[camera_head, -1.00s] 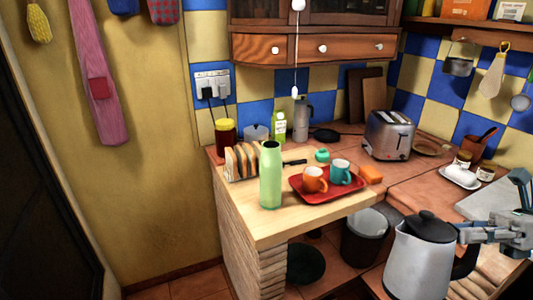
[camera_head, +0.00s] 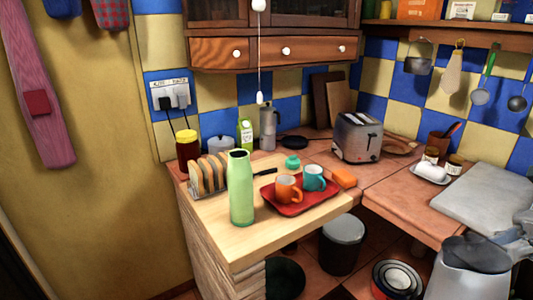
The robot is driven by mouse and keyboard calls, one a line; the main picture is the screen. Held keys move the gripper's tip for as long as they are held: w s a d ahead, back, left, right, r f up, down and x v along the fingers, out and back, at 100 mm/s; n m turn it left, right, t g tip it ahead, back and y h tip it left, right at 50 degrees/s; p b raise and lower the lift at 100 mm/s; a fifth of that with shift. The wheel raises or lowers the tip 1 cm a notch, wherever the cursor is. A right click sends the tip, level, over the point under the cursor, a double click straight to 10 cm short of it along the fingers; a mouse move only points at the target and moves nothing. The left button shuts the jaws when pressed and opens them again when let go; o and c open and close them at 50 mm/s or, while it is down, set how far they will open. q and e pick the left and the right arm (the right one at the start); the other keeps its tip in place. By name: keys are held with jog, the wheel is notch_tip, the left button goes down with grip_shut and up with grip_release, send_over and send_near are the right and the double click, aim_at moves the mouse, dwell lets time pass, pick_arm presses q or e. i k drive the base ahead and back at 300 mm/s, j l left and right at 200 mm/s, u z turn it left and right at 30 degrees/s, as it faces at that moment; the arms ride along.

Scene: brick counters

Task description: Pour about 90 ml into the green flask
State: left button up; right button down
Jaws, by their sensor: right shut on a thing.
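The green flask (camera_head: 241,192) stands upright on the light wooden counter, near its front left edge. Its top looks dark, but I cannot see inside it. A grey kettle (camera_head: 462,283) with a dark lid is at the bottom right, cut off by the picture's lower edge. My right gripper (camera_head: 517,248) is at the right edge, shut on the kettle at its handle side. The kettle hides part of the fingers, and its contents do not show. The kettle is well to the right of the flask and apart from it. My left gripper is not in view.
A red tray (camera_head: 296,209) with an orange mug (camera_head: 288,188) and a teal mug (camera_head: 314,178) is right of the flask. A toast rack (camera_head: 208,174) stands behind left. A grey bin (camera_head: 342,247) and stacked bowls (camera_head: 397,280) sit below the counter.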

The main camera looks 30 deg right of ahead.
aim_at(240, 179)
jog(key=i, duration=1.45)
